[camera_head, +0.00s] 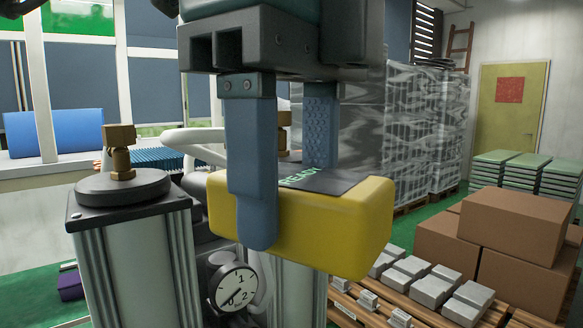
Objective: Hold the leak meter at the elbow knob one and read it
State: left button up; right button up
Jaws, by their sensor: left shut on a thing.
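My left gripper (288,195) comes down from the top of the picture and is shut on a yellow block-shaped device, the leak meter (340,225). One finger lies across its near side; the other goes down behind it. The meter's dark top screen shows the word READY, partly hidden by a finger. A brass elbow knob (121,152) stands on the black cap of the left column (135,255), apart from the meter. Another brass piece (284,130) shows partly behind the gripper. I cannot tell which knob is number one. My right gripper is not in view.
A round dial gauge (233,287) sits low between the columns, near pale pipes (195,140). Cardboard boxes (520,225) and a pallet with grey blocks (430,290) stand at the right. Wrapped pallets (400,125) and a yellow door (510,110) are behind.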

aim_at(195, 172)
pick_arm(q)
jog(key=shift+w+a, duration=0.4)
jog(key=shift+a, duration=0.1)
jog(key=w+a, duration=0.1)
jog(key=a, duration=0.1)
jog(key=w+a, duration=0.3)
jog(key=a, duration=0.1)
jog(key=shift+w, duration=0.2)
jog(key=shift+w+a+p, duration=0.25)
jog(key=shift+a+p, duration=0.05)
jog(key=shift+a, duration=0.1)
dwell(1.0)
